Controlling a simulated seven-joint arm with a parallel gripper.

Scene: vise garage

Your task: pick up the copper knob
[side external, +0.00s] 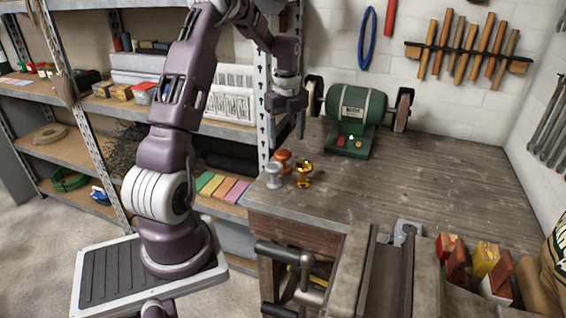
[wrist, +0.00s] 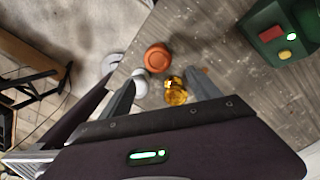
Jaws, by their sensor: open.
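The copper knob (side external: 284,157) stands on the wooden workbench, behind a silver knob (side external: 273,177) and a gold knob (side external: 303,172). In the wrist view the copper knob (wrist: 157,57) shows as an orange round top, beyond the fingertips. My gripper (side external: 299,128) is open and empty, above and behind the knobs in the side view. Its two fingers also show in the wrist view (wrist: 163,80), pointing toward the bench. The lower parts of the knobs are partly hidden.
A green bench grinder (side external: 355,112) stands behind the knobs to the right. The knobs are near the left corner of the workbench (side external: 430,190), whose middle is clear. A vise (side external: 345,270) is at the front, and a metal shelf stands behind my arm.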

